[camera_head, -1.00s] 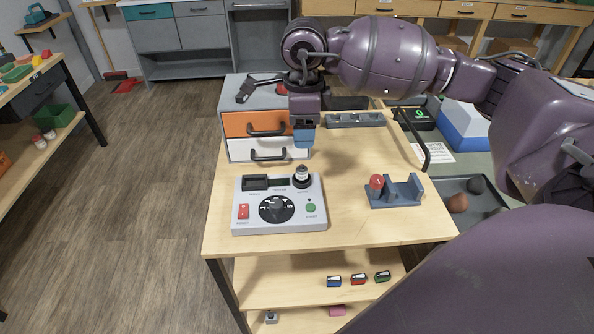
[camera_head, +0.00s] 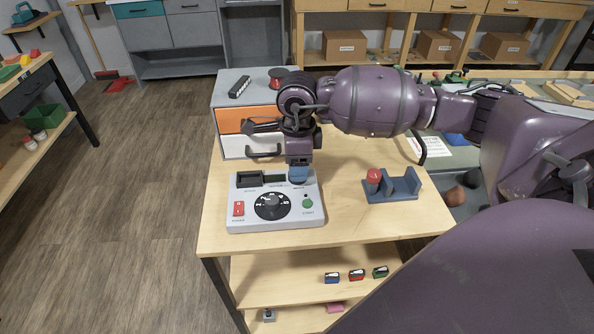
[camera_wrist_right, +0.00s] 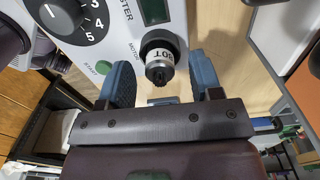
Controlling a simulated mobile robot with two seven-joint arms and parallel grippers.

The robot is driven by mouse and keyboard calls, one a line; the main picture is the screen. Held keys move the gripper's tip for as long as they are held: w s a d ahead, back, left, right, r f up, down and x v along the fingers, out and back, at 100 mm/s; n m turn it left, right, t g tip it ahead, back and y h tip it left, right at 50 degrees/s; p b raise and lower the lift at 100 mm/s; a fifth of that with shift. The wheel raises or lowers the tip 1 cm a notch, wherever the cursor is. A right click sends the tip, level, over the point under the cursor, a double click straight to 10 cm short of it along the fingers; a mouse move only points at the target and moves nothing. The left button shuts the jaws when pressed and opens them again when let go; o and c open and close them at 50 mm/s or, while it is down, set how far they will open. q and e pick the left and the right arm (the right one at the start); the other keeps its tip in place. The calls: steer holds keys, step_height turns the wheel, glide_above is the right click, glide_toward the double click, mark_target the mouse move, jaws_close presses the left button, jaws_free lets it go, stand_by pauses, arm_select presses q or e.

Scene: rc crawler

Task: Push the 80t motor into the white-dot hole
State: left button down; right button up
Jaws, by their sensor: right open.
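The 80T motor (camera_wrist_right: 160,58), a dark cylinder with a white label reading partly "0T", stands in the socket marked MOTOR on the white tester (camera_head: 240,215). In the head view it is hidden behind my right gripper (camera_head: 298,175). In the right wrist view the blue fingers of my right gripper are open, one on each side of the motor, with visible gaps. The tester has a black dial (camera_head: 271,206), a red switch (camera_head: 239,208) and a green start button (camera_head: 307,203). I cannot make out a white-dot hole. My left gripper is not in view.
A blue-grey stand (camera_head: 404,186) holding a red-topped cylinder (camera_head: 374,177) is on the table, right of the tester. An orange-and-white drawer unit (camera_head: 231,121) stands behind. Small colored boxes (camera_head: 356,275) lie on the lower shelf. The table in front of the stand is clear.

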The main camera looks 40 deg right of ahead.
steer(key=c, duration=1)
steer(key=shift+r, duration=0.15)
steer(key=shift+c, duration=0.2)
